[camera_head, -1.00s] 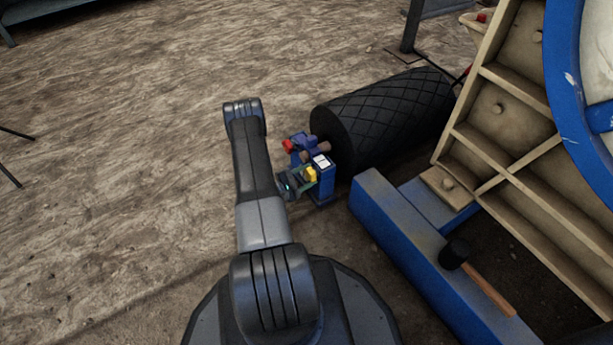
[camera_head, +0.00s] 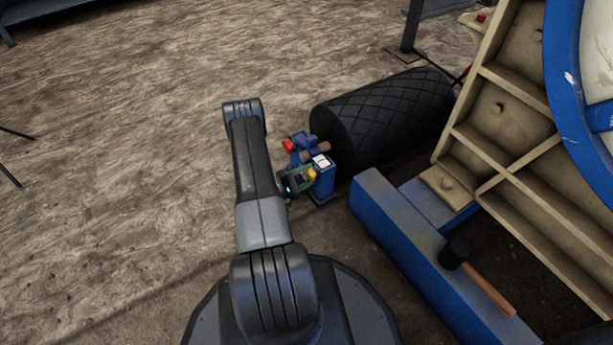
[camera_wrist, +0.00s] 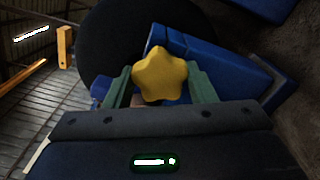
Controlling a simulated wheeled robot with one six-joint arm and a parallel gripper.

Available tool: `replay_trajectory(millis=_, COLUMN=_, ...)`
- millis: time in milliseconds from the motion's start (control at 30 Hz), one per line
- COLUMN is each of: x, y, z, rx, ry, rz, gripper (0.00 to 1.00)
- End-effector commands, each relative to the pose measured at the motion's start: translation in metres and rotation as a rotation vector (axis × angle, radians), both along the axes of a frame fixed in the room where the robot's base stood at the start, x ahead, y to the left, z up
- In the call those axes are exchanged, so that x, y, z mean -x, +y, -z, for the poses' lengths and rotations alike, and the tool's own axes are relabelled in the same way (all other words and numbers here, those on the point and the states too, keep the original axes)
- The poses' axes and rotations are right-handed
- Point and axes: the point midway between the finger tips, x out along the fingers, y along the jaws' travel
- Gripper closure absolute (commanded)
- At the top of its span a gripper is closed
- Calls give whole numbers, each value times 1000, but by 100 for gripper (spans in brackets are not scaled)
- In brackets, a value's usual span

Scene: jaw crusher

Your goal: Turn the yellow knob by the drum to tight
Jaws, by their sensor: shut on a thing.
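The yellow knob (camera_wrist: 160,75) is star-shaped and fills the middle of the wrist view. In the head view it is a small yellow spot (camera_head: 311,174) on the near side of the blue post (camera_head: 323,180), which has a white label on top. My gripper (camera_head: 304,175) is at the knob; in the wrist view its two green fingers (camera_wrist: 160,84) are on either side of the knob, shut on it. The black drum (camera_head: 383,115), with a crosshatched surface, lies just behind the post. I see no tight or loose marking.
A red knob (camera_head: 288,145) on a blue bracket sits close behind my gripper. A blue beam (camera_head: 407,250) with a hammer (camera_head: 480,278) lies to the right. A large cream frame (camera_head: 500,105) stands beyond.

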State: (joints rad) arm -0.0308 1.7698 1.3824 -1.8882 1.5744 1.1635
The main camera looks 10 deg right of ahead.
Motion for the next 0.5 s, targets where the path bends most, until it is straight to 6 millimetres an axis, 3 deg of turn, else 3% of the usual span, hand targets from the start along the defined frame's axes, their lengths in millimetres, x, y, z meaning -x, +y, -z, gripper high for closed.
replay_trajectory(millis=133, x=0, y=1, z=1, rx=0, ry=2, rz=-2, gripper=73)
replay_trajectory(millis=167, x=0, y=1, z=1, rx=0, ry=2, rz=-2, gripper=44)
replay_trajectory(millis=233, x=0, y=0, z=1, rx=0, ry=2, rz=-2, gripper=30)
replay_trajectory(millis=500, x=0, y=0, z=0, rx=0, ry=2, rz=-1, gripper=28)
